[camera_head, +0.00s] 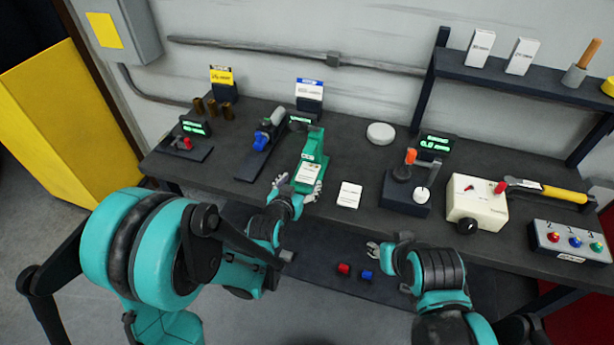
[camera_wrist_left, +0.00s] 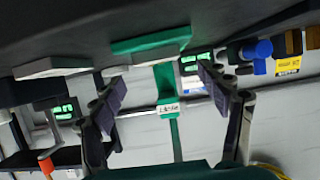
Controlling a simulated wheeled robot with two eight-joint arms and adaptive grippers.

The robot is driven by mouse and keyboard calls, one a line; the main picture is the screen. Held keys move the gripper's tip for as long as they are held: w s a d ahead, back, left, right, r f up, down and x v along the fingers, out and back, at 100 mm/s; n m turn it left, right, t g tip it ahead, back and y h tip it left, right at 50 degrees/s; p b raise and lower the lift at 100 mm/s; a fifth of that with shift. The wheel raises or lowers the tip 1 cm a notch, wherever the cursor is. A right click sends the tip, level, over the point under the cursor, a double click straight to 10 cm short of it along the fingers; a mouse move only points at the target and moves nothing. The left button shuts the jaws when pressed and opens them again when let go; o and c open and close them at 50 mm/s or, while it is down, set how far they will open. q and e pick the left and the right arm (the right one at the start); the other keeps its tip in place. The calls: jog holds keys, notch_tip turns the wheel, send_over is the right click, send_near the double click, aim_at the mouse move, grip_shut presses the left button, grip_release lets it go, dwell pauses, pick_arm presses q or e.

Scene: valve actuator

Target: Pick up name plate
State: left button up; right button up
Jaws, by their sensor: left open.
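A small white printed plate (camera_head: 307,174) lies on the base of a green press (camera_head: 313,146). Another white printed plate (camera_head: 349,194) lies flat on the bench just right of it. The print is too small to tell which is the name plate. My left gripper (camera_head: 297,187) is open at the front of the press base, its fingers apart and nothing held. In the left wrist view, which is upside down, the open fingers (camera_wrist_left: 162,95) frame the green press (camera_wrist_left: 165,75), and a white plate (camera_wrist_left: 52,66) shows left of them. My right gripper (camera_head: 387,246) is low at the bench's front; its fingers are unclear.
A dark bench (camera_head: 290,225) carries several stations. A blue-tipped part (camera_head: 262,140) stands left of the press. A white disc (camera_head: 380,133), a block with an orange-topped lever (camera_head: 407,190) and a cream box (camera_head: 477,205) are to the right. Red (camera_head: 344,269) and blue (camera_head: 366,274) pieces lie in front.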

aim_at(308, 173)
pick_arm(q)
jog(key=b+x, duration=0.1)
jog(key=x, duration=0.4)
jog(key=shift+d+f+b, duration=0.15)
jog(key=shift+b, duration=0.25)
jog(key=c, duration=1.3)
jog(key=shift+r, duration=0.2)
